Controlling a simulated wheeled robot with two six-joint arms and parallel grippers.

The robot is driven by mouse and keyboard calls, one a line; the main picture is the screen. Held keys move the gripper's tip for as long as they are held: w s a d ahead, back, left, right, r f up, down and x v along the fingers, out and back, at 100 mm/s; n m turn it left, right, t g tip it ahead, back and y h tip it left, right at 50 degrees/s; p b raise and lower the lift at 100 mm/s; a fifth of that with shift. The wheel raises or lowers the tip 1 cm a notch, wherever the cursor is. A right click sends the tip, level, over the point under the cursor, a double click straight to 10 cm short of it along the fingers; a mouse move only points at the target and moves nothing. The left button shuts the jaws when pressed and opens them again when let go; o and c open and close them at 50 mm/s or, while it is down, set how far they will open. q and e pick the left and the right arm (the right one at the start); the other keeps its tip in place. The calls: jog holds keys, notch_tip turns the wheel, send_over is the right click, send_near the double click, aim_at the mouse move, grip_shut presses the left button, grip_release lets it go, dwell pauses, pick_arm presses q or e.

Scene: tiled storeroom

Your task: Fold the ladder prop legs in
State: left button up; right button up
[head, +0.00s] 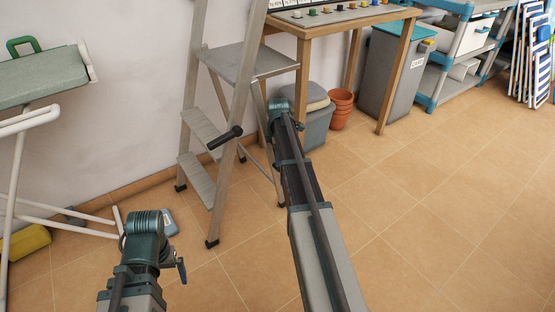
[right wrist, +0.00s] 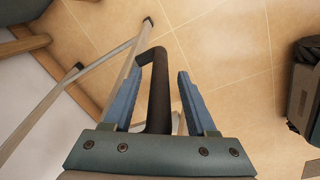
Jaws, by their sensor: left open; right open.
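The grey metal stepladder (head: 233,100) stands upright against the wall in the head view, with its legs spread. Its prop legs (head: 268,150) slant down on the right, away from the steps. A black handle (head: 225,137) sticks out at the ladder's side. In the right wrist view my right gripper (right wrist: 160,74) is open, with its blue fingers on either side of the black handle (right wrist: 157,85). Ladder legs (right wrist: 128,68) with dark feet show beyond it.
A wooden workbench (head: 340,18), a lidded grey bin (head: 312,115), terracotta pots (head: 341,108) and a tall bin (head: 392,75) stand right of the ladder. An ironing board (head: 45,75) is at the left. The tiled floor is clear at the right.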

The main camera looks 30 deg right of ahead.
jog(key=shift+c, duration=0.4)
grip_shut()
jog(key=shift+a, duration=0.2)
dwell(0.8)
